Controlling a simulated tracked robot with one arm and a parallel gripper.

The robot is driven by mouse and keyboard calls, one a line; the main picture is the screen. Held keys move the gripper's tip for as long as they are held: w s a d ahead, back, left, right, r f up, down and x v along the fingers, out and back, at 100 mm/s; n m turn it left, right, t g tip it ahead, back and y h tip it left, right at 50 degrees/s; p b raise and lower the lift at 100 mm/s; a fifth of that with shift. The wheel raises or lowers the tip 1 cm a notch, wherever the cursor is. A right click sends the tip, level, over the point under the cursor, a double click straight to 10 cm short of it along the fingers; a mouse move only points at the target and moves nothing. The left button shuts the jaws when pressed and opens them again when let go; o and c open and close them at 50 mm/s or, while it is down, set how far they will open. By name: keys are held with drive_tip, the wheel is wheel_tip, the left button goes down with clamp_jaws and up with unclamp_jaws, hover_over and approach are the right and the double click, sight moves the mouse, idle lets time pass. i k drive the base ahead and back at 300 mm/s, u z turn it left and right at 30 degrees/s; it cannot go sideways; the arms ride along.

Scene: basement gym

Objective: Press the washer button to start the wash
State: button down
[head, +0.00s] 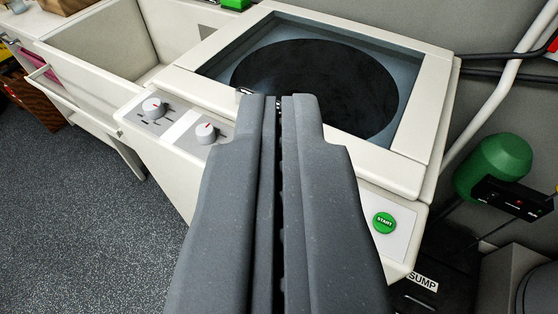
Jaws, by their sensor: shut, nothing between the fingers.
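The washer (418,172) is a cream-white machine with a square top frame and a dark round window in it. Its green round button (384,222), marked START, sits on a pale panel at the right of the front edge. Two white dials with red marks, a left one (154,107) and a right one (205,132), sit on the panel's left part. My gripper (278,97) is shut and empty. In the picture its tips overlap the near edge of the dark window, up and left of the button. It hides the middle of the front panel.
A white open basin (95,45) stands to the left of the washer. At the right are a green rounded tank (494,165), a black box with a SUMP label (422,281), and pale and black pipes along the wall. Speckled dark floor (80,220) lies clear at the lower left.

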sight(384, 222)
drive_tip(key=z, duration=1.7)
drive_tip(key=k, duration=1.4)
drive_tip(key=u, duration=1.2)
